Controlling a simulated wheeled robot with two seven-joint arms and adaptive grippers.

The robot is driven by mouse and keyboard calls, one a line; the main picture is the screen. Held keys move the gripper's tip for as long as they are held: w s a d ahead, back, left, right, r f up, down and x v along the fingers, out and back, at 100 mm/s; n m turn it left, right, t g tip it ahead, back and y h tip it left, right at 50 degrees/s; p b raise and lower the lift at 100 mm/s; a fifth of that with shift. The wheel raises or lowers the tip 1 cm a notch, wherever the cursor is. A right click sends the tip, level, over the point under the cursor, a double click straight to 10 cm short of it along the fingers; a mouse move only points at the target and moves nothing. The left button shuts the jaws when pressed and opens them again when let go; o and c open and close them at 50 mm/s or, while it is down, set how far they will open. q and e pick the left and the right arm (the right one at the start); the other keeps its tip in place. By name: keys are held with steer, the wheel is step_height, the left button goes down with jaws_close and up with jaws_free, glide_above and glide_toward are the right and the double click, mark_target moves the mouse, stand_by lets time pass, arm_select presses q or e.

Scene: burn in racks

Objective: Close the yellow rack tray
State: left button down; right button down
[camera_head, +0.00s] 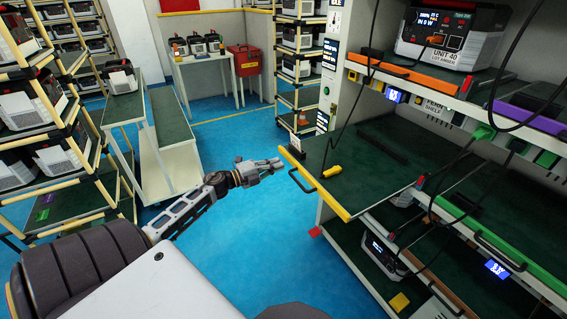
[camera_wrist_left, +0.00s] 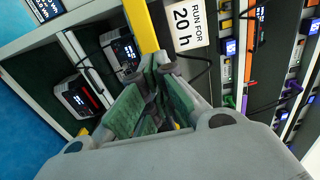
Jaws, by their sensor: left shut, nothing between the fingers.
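The yellow rack tray (camera_head: 321,187) sticks out of the rack on the right, with a yellow front edge, a dark green surface and a black handle (camera_head: 300,181) on its front. My left gripper (camera_head: 280,163) is shut and empty, just outside the tray's front near the handle's far end. I cannot tell whether it touches. In the left wrist view, the fingers (camera_wrist_left: 152,118) are closed together, with a yellow strip (camera_wrist_left: 143,28) beyond them, likely the tray's front edge. My right gripper is not in view.
A small yellow object (camera_head: 332,171) lies on the tray. An orange-edged shelf (camera_head: 400,74) holding a power unit (camera_head: 452,35) is above. A green-edged tray (camera_head: 500,245) sits to the right. A white trolley (camera_head: 165,150) stands left. Blue floor (camera_head: 240,225) is clear between.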

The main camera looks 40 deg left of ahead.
mark_target(290, 159)
arm_select(q)
steer(key=shift+x, duration=1.75)
steer(key=shift+w, duration=0.15)
